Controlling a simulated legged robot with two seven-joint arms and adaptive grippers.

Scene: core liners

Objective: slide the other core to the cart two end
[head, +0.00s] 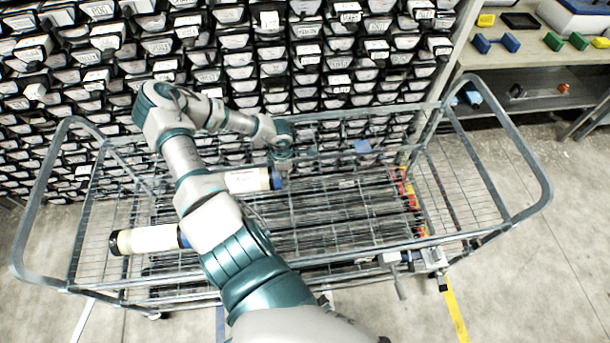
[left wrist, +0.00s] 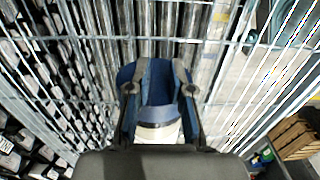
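A white core liner (head: 247,181) with a blue cap (head: 277,179) at its right end lies in the wire cart, towards its far side. A second white core liner (head: 148,240) lies nearer the cart's left end; its black cap is at left, and my left arm partly hides its right end. My left gripper (head: 283,160) points down at the first core's blue-capped end. In the left wrist view its fingers stand on either side of the blue cap (left wrist: 160,95); whether they press on it is unclear. My right gripper does not show.
The wire cart (head: 535,200) has raised tubular hoops at both ends and mesh sides. Its right part holds no core. Racks of labelled core trays (head: 330,60) stand close behind it.

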